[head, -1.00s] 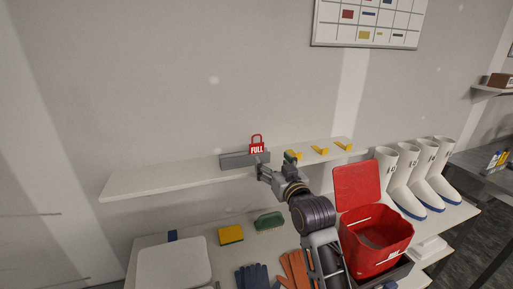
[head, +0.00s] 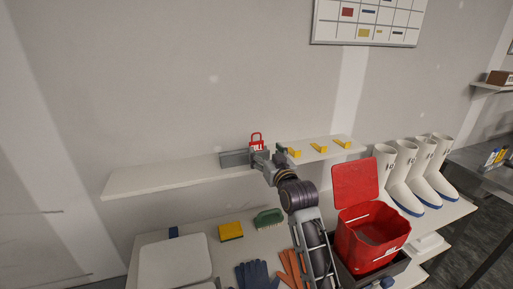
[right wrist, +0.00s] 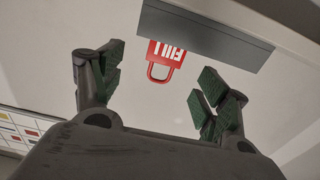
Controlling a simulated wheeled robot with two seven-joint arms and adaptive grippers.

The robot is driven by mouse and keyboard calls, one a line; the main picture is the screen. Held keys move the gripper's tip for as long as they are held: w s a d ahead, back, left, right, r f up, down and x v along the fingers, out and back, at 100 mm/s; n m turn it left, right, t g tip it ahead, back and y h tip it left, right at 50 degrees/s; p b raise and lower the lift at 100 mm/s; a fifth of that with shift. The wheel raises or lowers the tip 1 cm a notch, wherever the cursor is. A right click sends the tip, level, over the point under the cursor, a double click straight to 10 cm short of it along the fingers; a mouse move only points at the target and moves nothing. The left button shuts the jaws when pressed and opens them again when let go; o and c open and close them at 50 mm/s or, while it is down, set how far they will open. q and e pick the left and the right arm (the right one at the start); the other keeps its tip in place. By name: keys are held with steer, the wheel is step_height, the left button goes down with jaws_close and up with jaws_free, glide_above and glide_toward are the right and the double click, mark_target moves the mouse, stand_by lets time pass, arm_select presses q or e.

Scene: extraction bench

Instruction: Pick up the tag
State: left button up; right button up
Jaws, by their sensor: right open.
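The tag (head: 257,138) is red with a loop handle and white lettering reading FULL. It stands at a grey block (head: 234,158) on the wall shelf, and my right gripper covers part of it in the head view. In the right wrist view the tag (right wrist: 166,58) appears upside down, with its loop between the two fingers. My right gripper (right wrist: 157,82) is open, with a finger on each side of the tag and a visible gap on both sides. In the head view the right gripper (head: 266,157) is just in front of the tag. My left gripper is not in view.
Several yellow hooks (head: 319,148) sit on the shelf (head: 150,183) right of the tag. Below are a red bin (head: 372,238) with raised lid, a yellow sponge (head: 230,231), a green brush (head: 268,218) and gloves (head: 252,274). White boots (head: 404,178) stand at right.

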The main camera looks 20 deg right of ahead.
mark_target(257, 143)
steer(key=shift+w+a, duration=0.1)
steer(key=shift+w, duration=1.3)
steer(key=shift+p, duration=0.3)
steer(key=shift+w+a+r+p, duration=0.2)
steer(key=shift+w+p, duration=0.2)
steer(key=shift+w, duration=0.35)
steer(key=shift+w+a+r+p, duration=0.1)
steer(key=shift+w+a+p, duration=0.2)
steer(key=shift+w, duration=0.4)
steer(key=shift+w+d+f+p, duration=0.15)
steer(key=shift+w+p, duration=0.2)
steer(key=shift+w, duration=0.8)
steer(key=c, duration=1)
